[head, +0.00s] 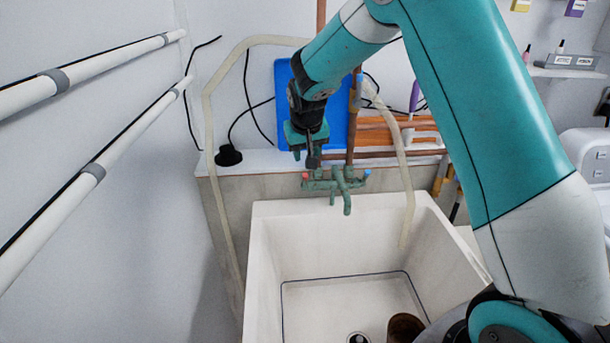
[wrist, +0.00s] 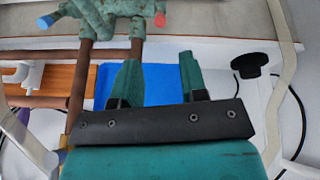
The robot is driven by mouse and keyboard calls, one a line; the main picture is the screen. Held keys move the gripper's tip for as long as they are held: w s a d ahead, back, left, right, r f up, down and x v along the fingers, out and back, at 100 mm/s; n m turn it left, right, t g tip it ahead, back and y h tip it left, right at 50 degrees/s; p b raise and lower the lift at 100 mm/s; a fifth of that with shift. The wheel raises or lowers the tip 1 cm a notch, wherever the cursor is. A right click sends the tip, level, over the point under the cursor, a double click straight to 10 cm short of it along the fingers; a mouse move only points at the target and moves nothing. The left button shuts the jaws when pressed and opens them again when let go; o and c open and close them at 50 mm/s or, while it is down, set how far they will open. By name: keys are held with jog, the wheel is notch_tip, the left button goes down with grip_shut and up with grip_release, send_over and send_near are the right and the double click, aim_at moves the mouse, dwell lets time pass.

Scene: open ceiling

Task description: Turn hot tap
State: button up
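A green, weathered mixer tap (head: 340,183) is mounted above the back edge of the sink, with its spout pointing down. Its red-marked hot handle (head: 306,177) is on the left and its blue-marked cold handle (head: 367,173) is on the right. In the wrist view, which is turned over, the red end (wrist: 160,19) is above my fingers and the blue end (wrist: 45,21) is at the upper left. My gripper (head: 306,156) hangs just above the hot handle, apart from it. In the wrist view my gripper (wrist: 158,75) has its two fingers apart with nothing between them.
The white sink (head: 262,225) is below, with a brown cup (head: 404,328) in it. Copper pipes (head: 395,154) and a blue board (head: 284,90) are behind my gripper. A pale hose (head: 208,120) and a black plug (head: 229,156) are at the left.

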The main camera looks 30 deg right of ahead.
aim_at(305, 182)
jog(key=p+x, duration=0.3)
jog(key=x, duration=1)
jog(key=shift+w, duration=0.1)
grip_shut()
